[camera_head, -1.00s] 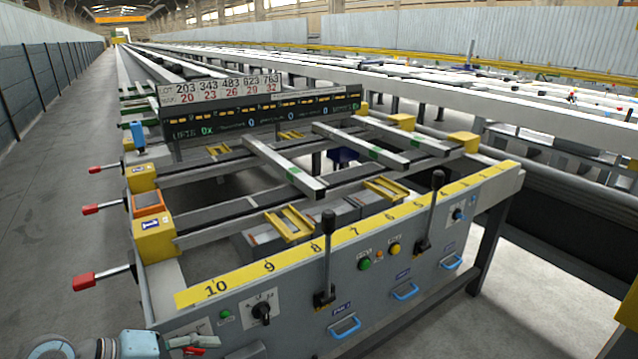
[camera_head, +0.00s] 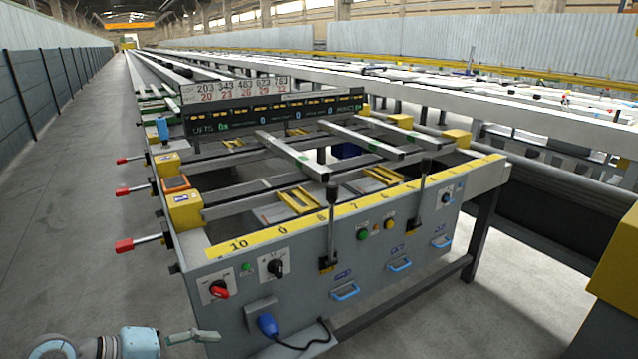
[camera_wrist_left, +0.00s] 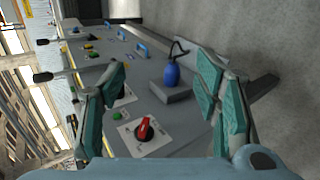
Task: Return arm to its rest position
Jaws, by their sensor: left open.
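My left gripper (camera_head: 193,338) shows at the bottom left of the head view, in front of the runout table's (camera_head: 290,290) grey front panel. In the left wrist view my left gripper (camera_wrist_left: 160,88) is open, its two teal-padded fingers wide apart with nothing between them touching either. The red rotary switch (camera_wrist_left: 145,128) and the blue plug (camera_wrist_left: 172,75) of the panel show between and beyond the fingers. In the head view the red switch (camera_head: 219,290) stands just above and right of the gripper, apart from it as far as I can tell. My right gripper is in no view.
The panel carries two black levers (camera_head: 331,225), blue handles (camera_head: 345,291) and a blue plug (camera_head: 268,325) with a black cable. Red-tipped rods (camera_head: 125,246) stick out at the table's left. A yellow block (camera_head: 616,260) stands at right. The left aisle floor (camera_head: 70,200) is clear.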

